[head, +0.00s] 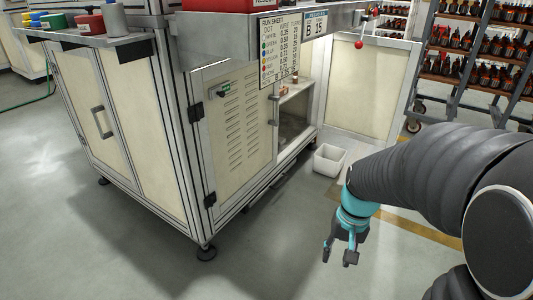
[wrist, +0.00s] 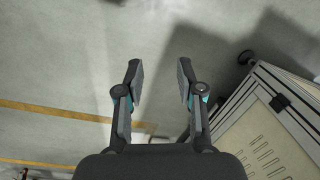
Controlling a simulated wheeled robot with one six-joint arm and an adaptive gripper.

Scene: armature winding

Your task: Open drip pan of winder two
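A cream winder cabinet (head: 120,130) with a metal frame stands left of centre in the head view. Its front has a louvred panel (head: 240,125) with a green-marked latch, black hinges and an upright handle (head: 274,110). Right of it is an open bay (head: 293,115) with a shelf. I cannot tell which part is the drip pan, or whether this is winder two. My gripper (head: 338,254) points down over bare floor, right of the cabinet and apart from it. In the wrist view my gripper (wrist: 158,65) is open and empty, with the cabinet corner (wrist: 275,115) to its right.
A white open bin (head: 328,160) sits on the floor by the bay. A run sheet board (head: 281,47) hangs above the louvred panel. A yellow floor line (wrist: 60,111) crosses the floor. The foreground floor is clear.

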